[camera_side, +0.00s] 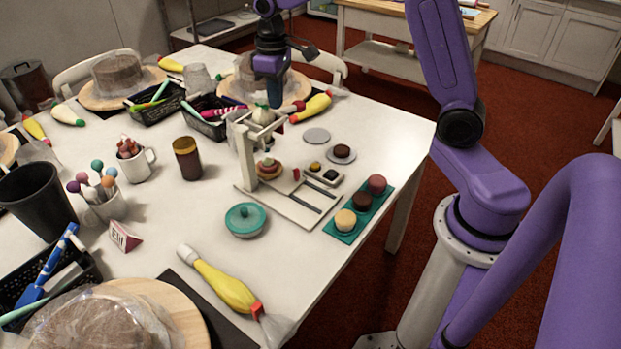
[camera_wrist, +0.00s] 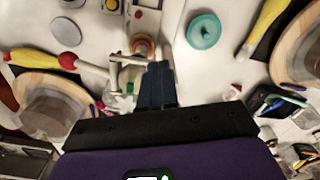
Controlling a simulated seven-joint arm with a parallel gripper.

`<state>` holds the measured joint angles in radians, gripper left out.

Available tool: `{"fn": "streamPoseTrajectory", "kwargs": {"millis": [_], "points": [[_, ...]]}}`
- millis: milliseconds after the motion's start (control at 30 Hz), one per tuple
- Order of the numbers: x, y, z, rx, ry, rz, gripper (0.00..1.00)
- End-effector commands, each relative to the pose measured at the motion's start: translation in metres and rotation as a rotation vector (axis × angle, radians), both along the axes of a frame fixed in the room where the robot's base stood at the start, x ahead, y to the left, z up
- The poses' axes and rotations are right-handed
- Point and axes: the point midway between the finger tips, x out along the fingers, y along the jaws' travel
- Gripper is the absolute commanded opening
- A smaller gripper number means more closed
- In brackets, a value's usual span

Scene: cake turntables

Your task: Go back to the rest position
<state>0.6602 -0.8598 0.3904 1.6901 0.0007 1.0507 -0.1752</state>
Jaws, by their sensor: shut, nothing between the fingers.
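My gripper (camera_side: 270,95) hangs from my purple arm above the far half of the white table (camera_side: 360,112), over the area behind a small white stand (camera_side: 245,150). In the wrist view my gripper (camera_wrist: 158,68) shows its dark blue fingers closed together with nothing between them. The fingertips appear close to the stand's white frame (camera_wrist: 122,62) in that view; I cannot tell the gap. A small round pastry (camera_side: 268,168) sits at the foot of the stand. No rest position is marked in either view.
Cakes on wooden turntables (camera_side: 95,102) stand at the far side and near left. A teal lidded pot (camera_side: 246,219), a yellow piping bag (camera_side: 225,285), a brown jar (camera_side: 187,158), a mug (camera_side: 138,165) and a teal tray (camera_side: 345,238) of macarons crowd the table.

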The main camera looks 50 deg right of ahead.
Motion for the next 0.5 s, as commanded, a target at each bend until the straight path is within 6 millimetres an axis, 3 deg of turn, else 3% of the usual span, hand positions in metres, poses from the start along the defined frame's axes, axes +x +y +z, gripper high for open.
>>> {"fn": "streamPoseTrajectory", "kwargs": {"millis": [100,200,333,500], "points": [[-0.042,0.035,0.009,0.002,-0.005,0.104,0.0],[-0.08,0.057,0.014,0.003,-0.006,0.188,0.0],[-0.13,0.076,0.017,0.005,-0.01,0.296,0.0],[-0.198,0.086,0.016,0.009,-0.012,0.437,0.0]]}}
